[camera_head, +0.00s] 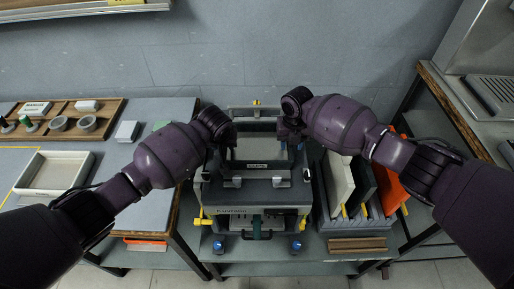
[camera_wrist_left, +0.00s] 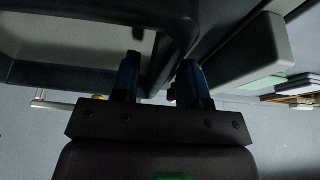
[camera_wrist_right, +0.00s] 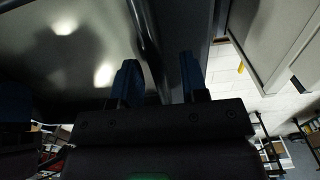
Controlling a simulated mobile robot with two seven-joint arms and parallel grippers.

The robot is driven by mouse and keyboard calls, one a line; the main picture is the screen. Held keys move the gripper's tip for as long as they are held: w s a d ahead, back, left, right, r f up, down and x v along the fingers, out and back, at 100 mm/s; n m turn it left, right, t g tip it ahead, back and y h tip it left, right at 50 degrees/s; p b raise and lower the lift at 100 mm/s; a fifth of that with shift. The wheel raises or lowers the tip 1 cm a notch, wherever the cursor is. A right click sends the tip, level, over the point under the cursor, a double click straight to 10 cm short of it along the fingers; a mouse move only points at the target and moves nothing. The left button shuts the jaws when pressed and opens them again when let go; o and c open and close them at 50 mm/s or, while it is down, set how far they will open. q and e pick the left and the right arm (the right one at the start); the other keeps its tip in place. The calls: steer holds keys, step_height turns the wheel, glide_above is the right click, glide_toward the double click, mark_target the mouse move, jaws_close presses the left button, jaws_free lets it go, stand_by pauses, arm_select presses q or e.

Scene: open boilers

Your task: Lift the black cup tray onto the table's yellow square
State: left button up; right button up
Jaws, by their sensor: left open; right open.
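The black cup tray (camera_head: 257,166) sits on top of the grey machine in the middle of the head view, with a white label on its front. My left gripper (camera_head: 226,146) is at its left side and my right gripper (camera_head: 287,132) at its right side. In the left wrist view the open fingers (camera_wrist_left: 158,82) straddle a dark wall of the tray. In the right wrist view the open fingers (camera_wrist_right: 160,82) also stand on either side of a dark wall. The hands partly hide the tray's sides. A yellow line (camera_head: 16,184) marks part of the left table.
A pale shallow bin (camera_head: 55,190) lies on the left table (camera_head: 120,190), near the yellow line. A wooden organizer (camera_head: 105,105) stands behind it. Upright boards (camera_head: 340,180) stand in a rack right of the machine (camera_head: 250,195). Yellow-ended parts jut from its lower sides.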

arm_select(q)
steer(key=shift+f, duration=0.1)
arm_select(e)
steer(key=shift+f, duration=0.15)
arm_select(q)
jaws_close()
arm_select(e)
jaws_close()
